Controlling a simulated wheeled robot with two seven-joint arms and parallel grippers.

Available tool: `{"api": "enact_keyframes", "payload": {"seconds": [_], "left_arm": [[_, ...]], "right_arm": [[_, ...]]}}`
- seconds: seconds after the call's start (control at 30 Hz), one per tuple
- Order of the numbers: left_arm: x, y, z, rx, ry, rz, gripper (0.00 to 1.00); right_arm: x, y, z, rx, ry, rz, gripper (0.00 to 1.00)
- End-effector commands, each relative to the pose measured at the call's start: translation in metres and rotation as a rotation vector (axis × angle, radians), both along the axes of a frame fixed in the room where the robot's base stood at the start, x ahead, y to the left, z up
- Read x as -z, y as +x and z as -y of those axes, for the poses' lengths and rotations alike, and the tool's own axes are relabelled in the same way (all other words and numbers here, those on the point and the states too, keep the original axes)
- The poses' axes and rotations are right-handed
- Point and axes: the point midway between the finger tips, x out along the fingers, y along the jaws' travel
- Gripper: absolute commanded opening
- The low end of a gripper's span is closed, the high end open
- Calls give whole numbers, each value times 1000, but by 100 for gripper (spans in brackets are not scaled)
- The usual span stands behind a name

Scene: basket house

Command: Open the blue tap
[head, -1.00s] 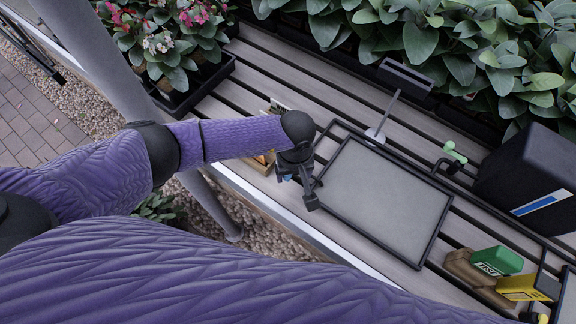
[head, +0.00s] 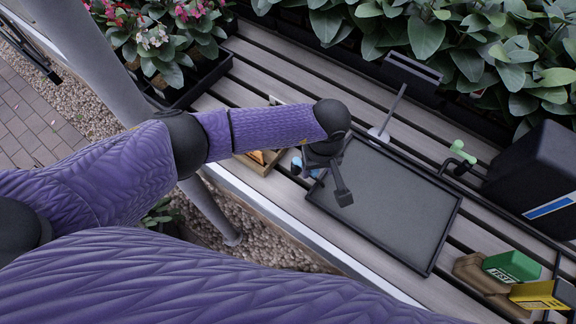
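A small blue part, which looks like the blue tap (head: 297,166), shows at the left edge of the dark tray, just left of my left gripper. It is partly hidden behind the wrist. My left gripper (head: 343,196) points down over the left part of the tray. One dark finger shows clearly and is apart from the blue part. The other finger is hidden or not distinct, so I cannot tell the opening. A green tap (head: 461,153) stands beyond the tray's right side. My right gripper is out of view.
The empty dark tray (head: 395,215) lies on the slatted bench. A black box (head: 535,180) stands at the right, with green (head: 511,266) and yellow (head: 540,295) items in front of it. A wooden box (head: 262,160) sits left of the wrist. Plants line the back.

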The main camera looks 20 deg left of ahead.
Motion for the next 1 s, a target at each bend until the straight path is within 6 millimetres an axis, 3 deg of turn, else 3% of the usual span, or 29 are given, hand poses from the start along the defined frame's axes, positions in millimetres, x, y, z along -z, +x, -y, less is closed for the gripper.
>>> {"api": "enact_keyframes", "payload": {"seconds": [0.37, 0.8, 1.0], "left_arm": [[-2, -2, -2, 1, -1, 0, 62], [-69, -1, -3, 0, 0, 2, 62], [-70, -2, -3, 0, 0, -1, 62]], "right_arm": [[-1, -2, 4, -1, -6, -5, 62], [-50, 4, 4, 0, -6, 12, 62], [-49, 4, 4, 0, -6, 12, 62]]}}
